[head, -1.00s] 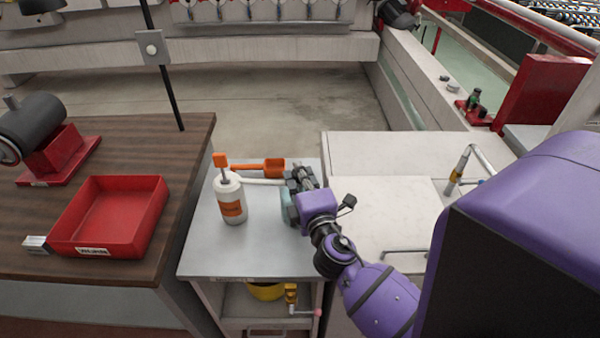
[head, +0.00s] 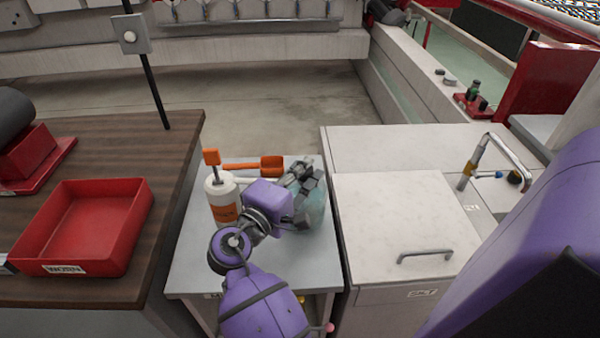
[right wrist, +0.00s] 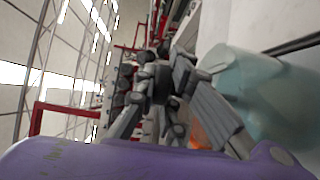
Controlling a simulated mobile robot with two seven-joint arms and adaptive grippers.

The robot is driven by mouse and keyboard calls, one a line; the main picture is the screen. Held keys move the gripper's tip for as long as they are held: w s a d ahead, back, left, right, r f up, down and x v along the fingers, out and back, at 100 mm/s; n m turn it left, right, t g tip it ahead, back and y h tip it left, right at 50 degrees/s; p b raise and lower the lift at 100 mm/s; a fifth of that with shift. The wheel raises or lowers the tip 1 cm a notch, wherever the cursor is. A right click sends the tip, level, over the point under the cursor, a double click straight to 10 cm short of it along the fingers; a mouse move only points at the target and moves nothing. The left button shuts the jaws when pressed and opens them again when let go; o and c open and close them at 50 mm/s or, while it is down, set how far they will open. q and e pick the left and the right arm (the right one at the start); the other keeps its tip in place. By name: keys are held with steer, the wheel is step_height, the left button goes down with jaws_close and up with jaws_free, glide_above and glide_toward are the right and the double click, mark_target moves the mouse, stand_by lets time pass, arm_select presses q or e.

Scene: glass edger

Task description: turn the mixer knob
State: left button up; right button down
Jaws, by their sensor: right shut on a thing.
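A pale teal, rounded vessel (head: 316,212), which seems to be the mixer body, stands on the small grey cart. My right gripper (head: 303,180) is shut at the top of this vessel, on what seems to be its knob. The fingers and wrist cover the knob, so its shape and angle are hidden. In the right wrist view, the dark grey fingers (right wrist: 160,62) are drawn close together, and the teal vessel (right wrist: 262,88) is just to their right. My left gripper is not in view.
The cart top (head: 195,262) also holds a white bottle (head: 222,190) with an orange label, close left of my wrist, and an orange-handled tool (head: 270,166) behind. A red tray (head: 85,225) sits on the wooden bench at left. A pale cabinet (head: 400,215) stands at right.

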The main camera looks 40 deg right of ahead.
steer(key=shift+r+m+g+h+b, duration=0.2)
steer(key=shift+m+g+h+b, duration=0.15)
steer(key=shift+m+g, duration=0.5)
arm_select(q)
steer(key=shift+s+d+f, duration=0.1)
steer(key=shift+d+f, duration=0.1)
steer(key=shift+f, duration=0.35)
arm_select(e)
steer(key=shift+g, duration=0.35)
steer(key=shift+r, duration=0.1)
steer(key=c, duration=1.9)
jaws_free()
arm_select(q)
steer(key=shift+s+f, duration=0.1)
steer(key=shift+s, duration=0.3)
arm_select(e)
steer(key=shift+o, duration=0.3)
